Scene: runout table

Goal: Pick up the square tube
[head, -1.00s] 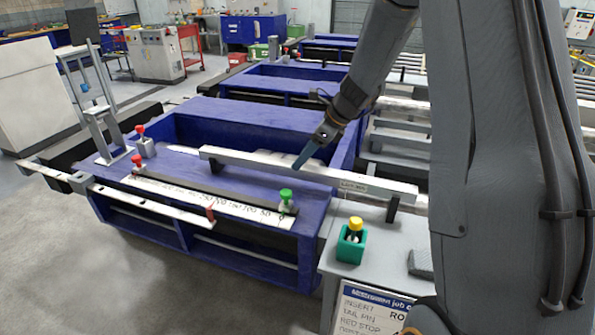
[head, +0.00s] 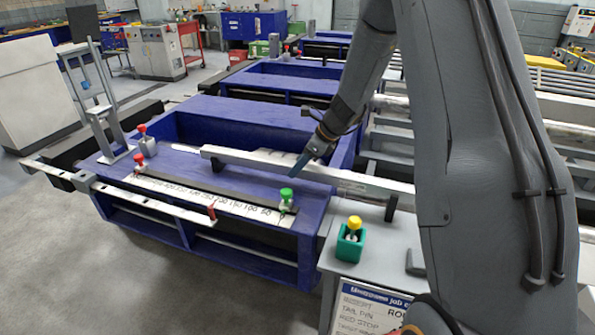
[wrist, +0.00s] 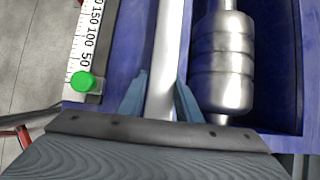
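The square tube (head: 240,158) is a long, light grey bar. It lies slantwise across the blue runout table (head: 225,108) and reaches right onto the grey stand. My gripper (head: 298,168) hangs over the tube's middle in the head view, its blue fingers pointing down. In the wrist view the tube (wrist: 168,45) runs up the picture between my two blue fingertips (wrist: 160,92). One finger is on each side, and the fingers are apart. I cannot tell whether they touch the tube or how high above it they are.
A scale with a green knob (head: 286,195) lies in front of the tube, and red knobs stand at its left. A metal roller (wrist: 222,60) is close right of my fingers. A green holder with a yellow knob (head: 350,241) stands on the grey stand (head: 348,272).

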